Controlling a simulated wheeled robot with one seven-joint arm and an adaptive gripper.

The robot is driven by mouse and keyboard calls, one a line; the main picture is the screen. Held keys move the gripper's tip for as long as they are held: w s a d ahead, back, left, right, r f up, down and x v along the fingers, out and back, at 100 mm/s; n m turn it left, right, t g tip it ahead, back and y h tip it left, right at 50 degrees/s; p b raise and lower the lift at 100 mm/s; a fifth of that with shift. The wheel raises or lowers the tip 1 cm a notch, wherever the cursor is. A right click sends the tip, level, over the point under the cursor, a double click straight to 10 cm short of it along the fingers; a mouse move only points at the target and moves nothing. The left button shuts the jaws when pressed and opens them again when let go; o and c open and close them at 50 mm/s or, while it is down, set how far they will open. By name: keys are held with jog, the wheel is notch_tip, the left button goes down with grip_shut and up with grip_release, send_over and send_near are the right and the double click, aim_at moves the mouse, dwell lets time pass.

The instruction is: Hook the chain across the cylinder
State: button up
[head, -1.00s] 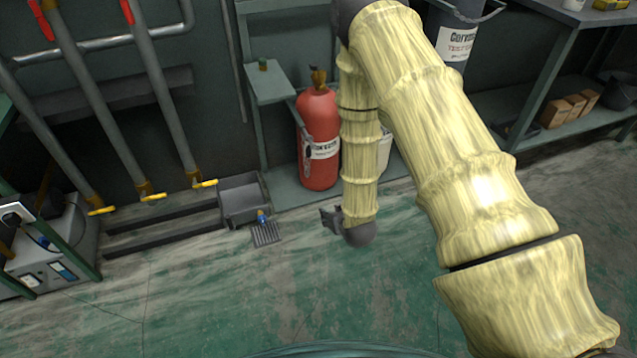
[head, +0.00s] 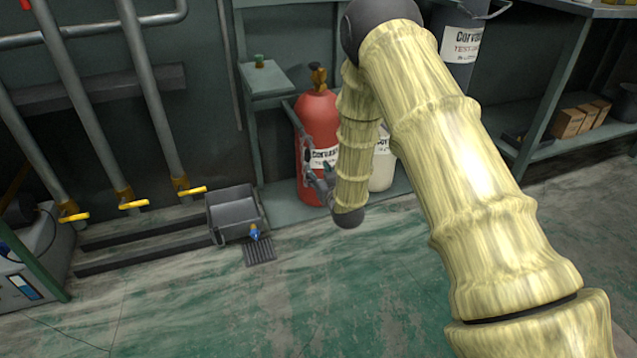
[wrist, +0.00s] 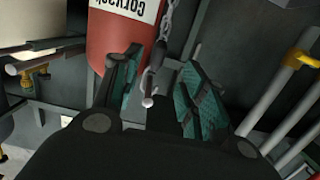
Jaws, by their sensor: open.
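The red cylinder (head: 318,125) stands upright on a low shelf, with a white label and a brass valve on top. My gripper (head: 318,180) is at its front lower left, partly hidden by my arm. In the wrist view the cylinder (wrist: 118,45) shows upside down behind the fingers. The chain (wrist: 168,22) runs beside it. My gripper (wrist: 158,88) is open, and a thin metal piece with a rounded end (wrist: 149,98) shows between the fingers, near the chain. I cannot tell whether it touches them. A hook is not clear.
A pale cylinder (head: 383,165) stands right of the red one, partly behind my arm. A small green-topped shelf (head: 264,80) is at its upper left. A grey bin (head: 236,215) and a floor grate (head: 260,252) lie to the left. The floor in front is clear.

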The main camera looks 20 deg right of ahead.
aim_at(309, 159)
jog(key=shift+w+a+f+b, duration=0.15)
jog(key=shift+w+b, duration=0.65)
jog(key=shift+w, duration=0.8)
jog(key=shift+w+d+f+b, duration=0.1)
jog(key=shift+w+f+b, duration=0.15)
jog(key=shift+w+b, duration=0.9)
jog(key=shift+w+r+p, duration=0.1)
jog(key=shift+w+p, duration=0.45)
jog(key=shift+w, duration=0.2)
jog(key=shift+w+a+f, duration=0.1)
jog(key=shift+w+f, duration=0.05)
jog(key=shift+w, duration=0.65)
jog(key=shift+w+f, duration=0.1)
jog(key=shift+w, duration=0.7)
grip_shut()
